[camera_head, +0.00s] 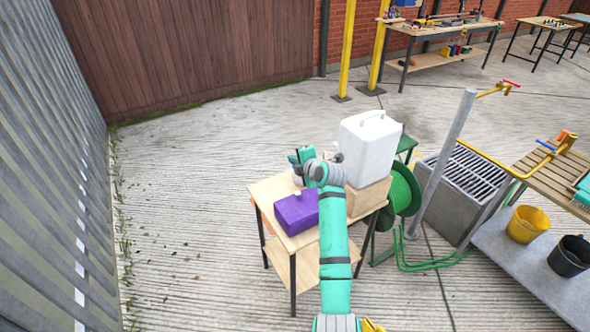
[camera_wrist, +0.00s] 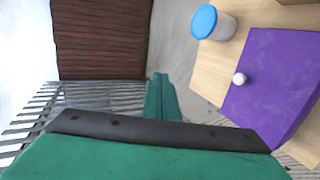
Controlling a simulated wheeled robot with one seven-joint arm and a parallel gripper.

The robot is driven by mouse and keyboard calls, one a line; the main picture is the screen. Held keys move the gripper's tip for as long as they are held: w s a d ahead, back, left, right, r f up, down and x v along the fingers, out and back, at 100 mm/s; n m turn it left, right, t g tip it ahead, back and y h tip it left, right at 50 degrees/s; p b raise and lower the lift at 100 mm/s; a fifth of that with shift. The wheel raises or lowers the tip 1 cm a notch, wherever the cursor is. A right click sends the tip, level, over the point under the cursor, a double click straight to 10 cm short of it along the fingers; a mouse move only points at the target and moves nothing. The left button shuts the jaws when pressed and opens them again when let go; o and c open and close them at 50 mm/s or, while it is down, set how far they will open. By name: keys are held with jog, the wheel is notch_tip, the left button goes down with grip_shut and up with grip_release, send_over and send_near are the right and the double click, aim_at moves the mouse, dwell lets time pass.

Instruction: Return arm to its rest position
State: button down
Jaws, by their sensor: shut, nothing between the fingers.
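My teal arm reaches out over a small wooden table (camera_head: 270,190) in the head view. My gripper (camera_head: 300,157) is above the table, near its back edge. In the wrist view my gripper (camera_wrist: 160,80) shows its teal fingers together, with nothing between them. A purple box (camera_head: 296,213) lies on the table below and in front of the gripper. It also shows at the right of the wrist view (camera_wrist: 270,85), with a small white ball or knob (camera_wrist: 239,79) on it. My arm hides part of the table.
A white jerrycan (camera_head: 369,150) stands on a wooden block (camera_head: 368,197) right of my gripper. A jar with a blue lid (camera_wrist: 203,22) stands beside the purple box. A green hose reel (camera_head: 402,190) is right of the table. The concrete left of the table is clear.

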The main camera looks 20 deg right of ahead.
jog(key=s+a+f+t+y, duration=0.1)
jog(key=s+a+f+y, duration=0.25)
jog(key=a, duration=0.65)
jog(key=s+a+f+t+y, duration=0.15)
jog(key=a+f, duration=0.25)
jog(key=a, duration=0.6)
jog(key=s+a+f+m+t+y, duration=0.2)
jog(key=s+a+f+y, duration=0.1)
jog(key=s+a, duration=0.95)
jog(key=s+a+f+m+t+h, duration=0.1)
jog(key=s+a+m+h, duration=0.2)
jog(key=s, duration=0.7)
jog(key=s+a+m+t+h, duration=0.1)
jog(key=s+a+m+t, duration=0.3)
jog(key=s, duration=0.6)
jog(key=s+d+m+g+h, duration=0.2)
jog(key=s+m+g, duration=0.1)
jog(key=s, duration=0.9)
jog(key=s+d+r+m+g+h, duration=0.1)
jog(key=s+m+g, duration=0.3)
jog(key=s, duration=0.9)
jog(key=d+m+h, duration=0.1)
jog(key=m, duration=0.1)
jog(key=shift+d+r+m, duration=0.15)
jog(key=shift+r+m, duration=0.1)
jog(key=shift+m, duration=0.05)
jog(key=shift+d, duration=0.15)
